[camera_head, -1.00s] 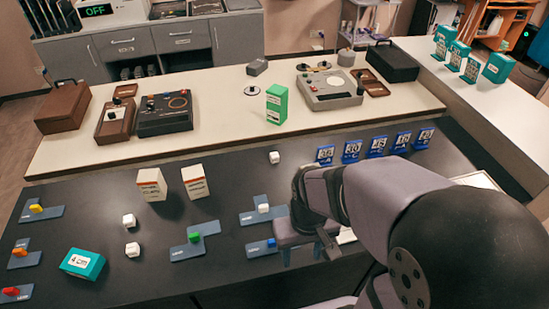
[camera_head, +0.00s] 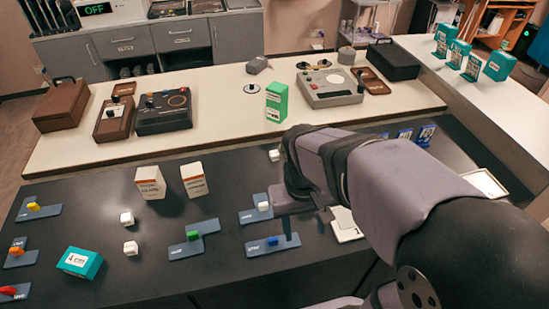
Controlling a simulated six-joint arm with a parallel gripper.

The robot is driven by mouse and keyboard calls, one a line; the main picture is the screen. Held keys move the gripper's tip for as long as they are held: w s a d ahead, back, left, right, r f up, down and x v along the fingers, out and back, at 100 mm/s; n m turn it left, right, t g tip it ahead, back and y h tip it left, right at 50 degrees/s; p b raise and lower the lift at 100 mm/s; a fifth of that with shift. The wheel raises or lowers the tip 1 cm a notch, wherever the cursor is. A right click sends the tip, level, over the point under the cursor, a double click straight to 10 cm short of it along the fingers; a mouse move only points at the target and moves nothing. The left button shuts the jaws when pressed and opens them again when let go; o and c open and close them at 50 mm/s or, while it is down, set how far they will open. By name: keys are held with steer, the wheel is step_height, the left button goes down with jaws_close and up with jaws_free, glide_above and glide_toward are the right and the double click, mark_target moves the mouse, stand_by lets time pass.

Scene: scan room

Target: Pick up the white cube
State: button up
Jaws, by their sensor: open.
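Several white cubes stand on the dark table. One white cube (camera_head: 127,218) is left of centre, with a second white cube (camera_head: 130,248) just in front of it. A third white cube (camera_head: 274,155) is at the back, left of my arm. Another white cube (camera_head: 263,206) sits on a blue-grey L-shaped plate (camera_head: 248,217). My gripper (camera_head: 304,226) is open, its fingers pointing down, right of that plate and apart from the cubes. My arm hides part of the table behind it. Which cube the task means cannot be told.
Blue-grey plates hold a green block (camera_head: 193,235), a blue block (camera_head: 272,241), and yellow, orange and red blocks at left. A teal box (camera_head: 79,262) and two white cartons (camera_head: 151,183) stand among them. A light bench (camera_head: 230,137) with devices lies behind.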

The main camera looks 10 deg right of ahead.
mark_target(272, 154)
steer(key=w+d+f+m+t+h+b, duration=0.15)
steer(key=w+m+h+b, duration=0.45)
steer(key=w, duration=1.4)
steer(key=w+a+m+t+h+b, duration=0.2)
steer(key=w+a+m+h+b, duration=0.1)
steer(key=w, duration=0.5)
steer(key=w+a+m+t+h+b, duration=0.2)
steer(key=w+a+m+t+b, duration=0.15)
steer(key=w, duration=0.35)
steer(key=shift+n+g, duration=0.25)
steer(key=shift+g, duration=0.15)
steer(key=f, duration=1.1)
steer(key=shift+d, duration=0.2)
steer(key=shift+p+x, duration=0.55)
steer(key=shift+x, duration=1.05)
steer(key=shift+p+x, duration=0.65)
steer(key=shift+x, duration=1.45)
steer(key=shift+w+a, duration=0.15)
steer(key=c, duration=1.1)
